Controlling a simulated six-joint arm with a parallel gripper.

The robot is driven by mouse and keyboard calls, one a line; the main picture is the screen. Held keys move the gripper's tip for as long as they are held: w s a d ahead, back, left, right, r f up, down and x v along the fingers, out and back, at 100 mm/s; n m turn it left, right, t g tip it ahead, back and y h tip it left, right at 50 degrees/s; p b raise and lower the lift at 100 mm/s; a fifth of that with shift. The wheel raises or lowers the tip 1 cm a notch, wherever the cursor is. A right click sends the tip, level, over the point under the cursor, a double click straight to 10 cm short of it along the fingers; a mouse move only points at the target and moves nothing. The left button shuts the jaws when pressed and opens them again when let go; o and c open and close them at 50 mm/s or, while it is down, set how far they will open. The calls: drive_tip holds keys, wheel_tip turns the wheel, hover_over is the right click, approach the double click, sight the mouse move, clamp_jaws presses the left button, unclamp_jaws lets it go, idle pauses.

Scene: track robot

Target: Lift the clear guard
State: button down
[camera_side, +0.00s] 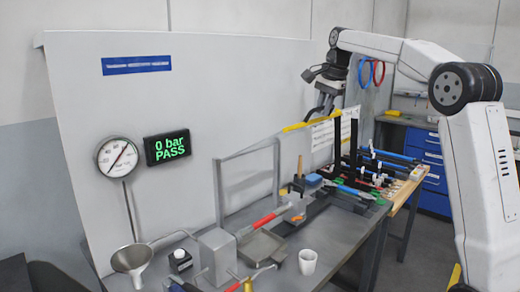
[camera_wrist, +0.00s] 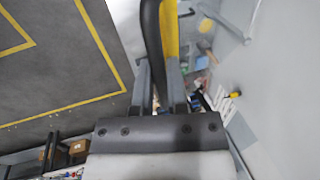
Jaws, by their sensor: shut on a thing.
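The clear guard is see-through and its outline is hard to make out. Its yellow edge strip (camera_side: 298,126) shows high above the bench in the side view, sloping up toward my gripper (camera_side: 323,110). The yellow strip also shows in the wrist view (camera_wrist: 170,32), beside a dark curved bar (camera_wrist: 151,30) that runs between my fingers. My gripper (camera_wrist: 160,85) is shut on the guard at this dark bar, which looks like its handle. A grey upright frame (camera_side: 219,190) stands on the bench to the left of the strip. The guard's lower edge cannot be told.
The grey bench (camera_side: 335,230) below carries a funnel (camera_side: 131,258), a metal block (camera_side: 217,250), a red-handled tool (camera_side: 265,221), a white cup (camera_side: 307,261) and several parts. A gauge (camera_side: 117,155) and a display reading "0 bar PASS" (camera_side: 167,147) are on the back panel. Blue drawers (camera_side: 422,160) stand right.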

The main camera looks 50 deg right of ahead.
drive_tip(key=shift+w, duration=0.1)
drive_tip(key=w+r, duration=0.4)
drive_tip(key=r, duration=0.1)
idle(1.0)
drive_tip(key=shift+w+r, duration=0.1)
drive_tip(key=shift+r, duration=0.05)
unclamp_jaws()
drive_tip(key=shift+s+r, duration=0.2)
drive_tip(key=shift+r, duration=0.4)
idle(0.3)
drive_tip(key=shift+s+r, duration=0.1)
drive_tip(key=shift+s, duration=0.3)
drive_tip(key=s, duration=1.1)
idle(0.6)
drive_tip(key=shift+a+f, duration=0.1)
drive_tip(key=shift+f, duration=0.1)
